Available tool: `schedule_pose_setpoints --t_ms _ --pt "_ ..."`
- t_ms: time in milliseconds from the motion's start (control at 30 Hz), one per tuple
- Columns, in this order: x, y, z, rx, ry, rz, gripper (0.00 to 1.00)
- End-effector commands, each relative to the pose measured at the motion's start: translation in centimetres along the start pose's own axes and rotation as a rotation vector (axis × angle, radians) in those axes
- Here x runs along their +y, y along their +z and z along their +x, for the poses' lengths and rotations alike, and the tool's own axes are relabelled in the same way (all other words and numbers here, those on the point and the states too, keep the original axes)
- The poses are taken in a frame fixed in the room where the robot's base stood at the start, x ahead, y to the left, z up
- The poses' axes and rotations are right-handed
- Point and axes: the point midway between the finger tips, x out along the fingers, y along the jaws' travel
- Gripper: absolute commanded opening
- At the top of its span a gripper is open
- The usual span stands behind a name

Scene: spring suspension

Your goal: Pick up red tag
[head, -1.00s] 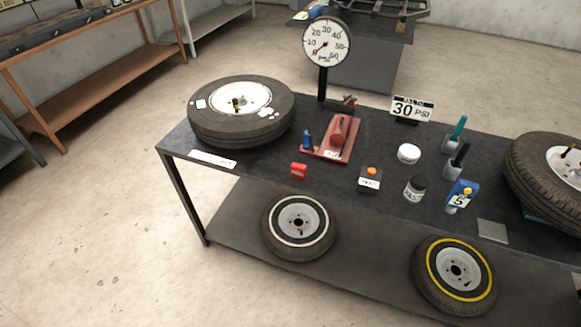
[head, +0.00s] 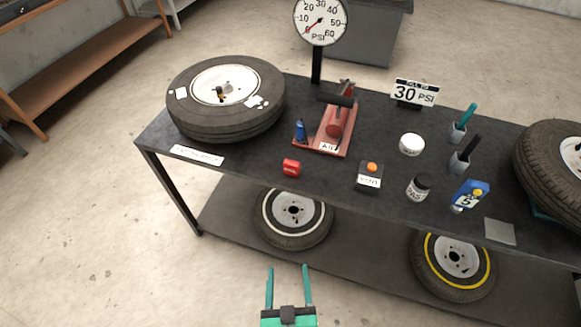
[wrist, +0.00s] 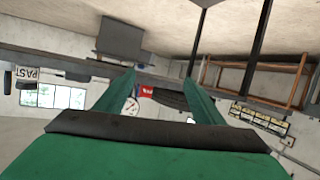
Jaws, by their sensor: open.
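The red tag (head: 291,167) is a small red block with white lettering near the front edge of the dark table, in front of the red air pump. In the wrist view the red tag (wrist: 146,91) shows small, between my two green fingers and some way beyond them. My gripper (head: 288,268) is open and empty. It is in front of the table at the bottom of the head view, apart from the red tag.
Tires stand on the lower shelf. Floor in front is clear.

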Motion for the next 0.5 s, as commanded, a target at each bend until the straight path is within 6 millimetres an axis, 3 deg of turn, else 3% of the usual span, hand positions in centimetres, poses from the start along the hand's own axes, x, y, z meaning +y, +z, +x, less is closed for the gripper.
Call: schedule_pose_setpoints --t_ms 33,200,500 --pt "-0.1 -0.9 1.9 0.003 0.006 -0.007 0.62" --pt "-0.1 -3.4 7.1 -0.015 0.052 -0.010 0.62" --pt "-0.3 -10.5 14.4 -0.027 0.181 0.058 0.62"
